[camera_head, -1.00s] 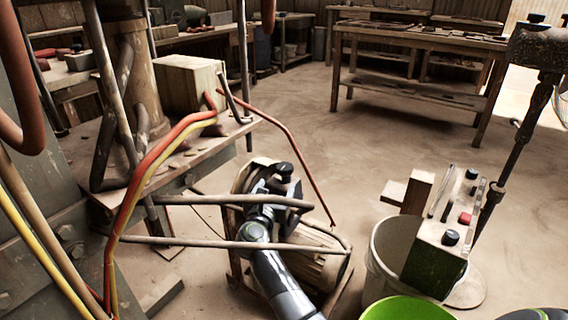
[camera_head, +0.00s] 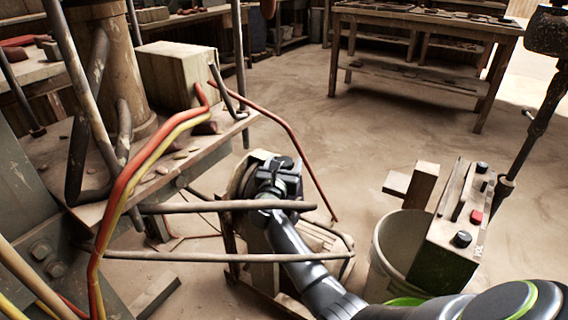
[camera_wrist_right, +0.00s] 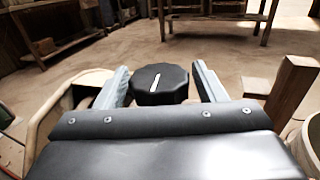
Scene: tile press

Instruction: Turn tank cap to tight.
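The tank cap (camera_wrist_right: 160,84) is a round black knob with a ridged edge and a white line on top, seen in the right wrist view. The line runs away from the camera, its far end leaning slightly right. My right gripper (camera_wrist_right: 161,86) is open, with one finger on each side of the cap and a visible gap on the right side. Whether the left finger touches the cap is unclear. In the head view my right gripper (camera_head: 277,178) is over the tank (camera_head: 246,178) and largely hides the cap. My left gripper is not in view.
Metal bars (camera_head: 220,257) and a red hose (camera_head: 290,130) run close to the tank. A control box (camera_head: 458,220) with a red button stands at the right, beside a pale bucket (camera_head: 382,282). The press table (camera_head: 190,160) is at the left.

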